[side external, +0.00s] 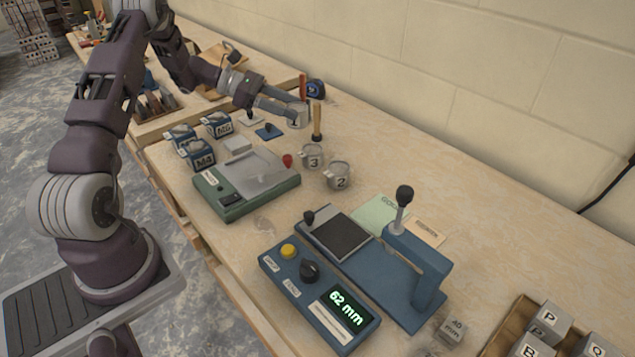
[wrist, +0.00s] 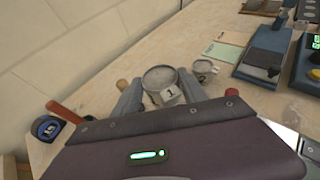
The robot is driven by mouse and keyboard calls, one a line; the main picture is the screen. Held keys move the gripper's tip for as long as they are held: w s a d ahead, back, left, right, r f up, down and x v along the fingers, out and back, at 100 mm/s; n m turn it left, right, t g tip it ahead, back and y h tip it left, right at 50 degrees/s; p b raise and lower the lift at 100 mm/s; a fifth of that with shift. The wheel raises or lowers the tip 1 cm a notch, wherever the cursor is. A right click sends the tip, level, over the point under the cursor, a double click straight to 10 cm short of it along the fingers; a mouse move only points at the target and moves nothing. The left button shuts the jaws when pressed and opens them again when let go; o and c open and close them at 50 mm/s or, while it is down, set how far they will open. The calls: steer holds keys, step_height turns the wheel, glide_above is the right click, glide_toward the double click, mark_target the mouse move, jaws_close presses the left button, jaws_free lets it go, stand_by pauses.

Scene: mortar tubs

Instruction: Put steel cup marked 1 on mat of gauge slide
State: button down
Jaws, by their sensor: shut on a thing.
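The steel cup marked 1 (side external: 298,118) is between the fingers of my gripper (side external: 291,112) at the far end of the bench, near the wall. The wrist view shows the cup (wrist: 160,78) upright, its marked plate facing me, with my gripper's fingers (wrist: 160,92) shut on both sides. I cannot tell whether its base touches the bench. The gauge slide's dark square mat (side external: 342,236) is bare, on the blue gauge (side external: 385,275) nearer the side camera. The mat also shows in the wrist view (wrist: 263,58) at the right.
Steel cups marked 3 (side external: 312,156) and 2 (side external: 338,176) stand between my gripper and the gauge. A wooden-handled tool (side external: 317,122) stands close beside the held cup. A green device (side external: 245,185), blue blocks and a display box (side external: 318,298) occupy the bench. The gauge has a tall knobbed lever (side external: 403,205).

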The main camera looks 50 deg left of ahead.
steer(key=s+d+r+m+g+h, duration=0.1)
steer(key=s+d+m+g, duration=0.2)
steer(key=d, duration=0.6)
steer(key=s+d+r+m+g+h, duration=0.1)
steer(key=s+d+m+g+h, duration=0.15)
steer(key=d, duration=0.65)
steer(key=s+d+m+g+h, duration=0.1)
steer(key=s+d+m+g, duration=0.25)
steer(key=d, duration=0.55)
steer(key=shift+n, duration=0.3)
steer(key=f, duration=0.3)
steer(key=s+f, duration=0.1)
steer(key=f, duration=0.2)
steer(key=d+f, duration=0.1)
steer(key=f, duration=0.2)
steer(key=shift+s+d+f, duration=0.1)
steer(key=shift+s+f, duration=0.15)
steer(key=shift+f, duration=0.2)
steer(key=c, duration=0.6)
jaws_free()
steer(key=shift+y, duration=0.25)
